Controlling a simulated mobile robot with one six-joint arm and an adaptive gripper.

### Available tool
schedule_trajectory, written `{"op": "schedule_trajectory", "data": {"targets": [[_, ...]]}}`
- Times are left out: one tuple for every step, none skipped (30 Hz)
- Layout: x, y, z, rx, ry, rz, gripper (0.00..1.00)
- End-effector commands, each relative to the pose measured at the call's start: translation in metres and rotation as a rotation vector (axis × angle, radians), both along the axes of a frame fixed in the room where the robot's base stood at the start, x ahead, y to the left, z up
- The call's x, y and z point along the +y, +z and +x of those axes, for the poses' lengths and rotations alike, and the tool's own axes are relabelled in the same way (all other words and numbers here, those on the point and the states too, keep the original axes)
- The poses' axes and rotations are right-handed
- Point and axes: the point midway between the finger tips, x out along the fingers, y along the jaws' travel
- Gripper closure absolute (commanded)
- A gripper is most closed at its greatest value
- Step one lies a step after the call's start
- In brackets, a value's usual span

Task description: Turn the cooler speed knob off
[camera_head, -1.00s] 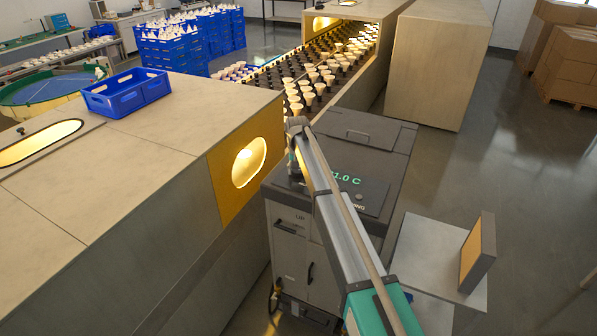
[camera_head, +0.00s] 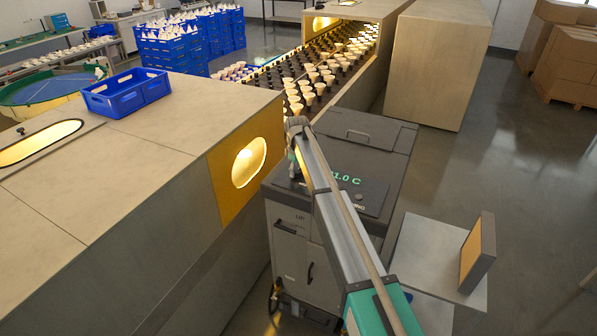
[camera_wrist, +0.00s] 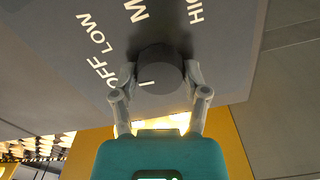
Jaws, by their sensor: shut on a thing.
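The cooler speed knob (camera_wrist: 160,68) is a dark round knob on a grey panel in the wrist view. OFF, LOW and partly hidden M and HI lettering surrounds it. A short white mark on the knob points left, toward the OFF lettering (camera_wrist: 104,74). My gripper (camera_wrist: 159,84) is shut on the knob, one finger on each side. In the head view the cooler (camera_head: 355,160) is a grey cabinet with a green display (camera_head: 346,179) reading about 1.0 C, partly covered by my arm. My gripper there (camera_head: 294,166) is at its top left edge; the knob is hidden.
A long pale cabinet (camera_head: 110,150) with a lit yellow opening (camera_head: 249,162) stands close left of the cooler. An empty blue crate (camera_head: 126,93) sits on it. A grey platform with an upright panel (camera_head: 478,252) is at the right.

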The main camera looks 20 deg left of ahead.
Motion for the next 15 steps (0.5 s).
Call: {"op": "schedule_trajectory", "data": {"targets": [[0.001,0.0002,0.0003,-0.001,0.022,0.002,0.89],[0.001,0.0002,0.0003,-0.001,0.035,0.002,0.89],[0.001,0.0002,0.0003,-0.001,0.049,0.002,0.89],[0.0011,0.0002,0.0002,-0.001,0.059,0.002,0.89],[0.0011,0.0002,0.0002,-0.001,0.067,0.002,0.89],[0.0011,0.0002,0.0003,-0.001,0.076,0.003,0.89],[0.0011,0.0002,0.0002,-0.001,0.081,0.003,0.89],[0.0012,0.0002,0.0002,-0.001,0.086,0.003,0.89],[0.0012,0.0002,0.0002,-0.001,0.091,0.003,0.89],[0.0012,0.0002,0.0002,-0.001,0.093,0.003,0.89],[0.0012,0.0002,0.0002,-0.001,0.095,0.003,0.89],[0.0012,0.0002,0.0002,-0.001,0.097,0.003,0.89],[0.0013,0.0002,0.0003,-0.001,0.098,0.003,0.89],[0.0013,0.0002,0.0003,-0.001,0.098,0.003,0.89],[0.0013,0.0002,0.0002,-0.001,0.098,0.003,0.89]]}}
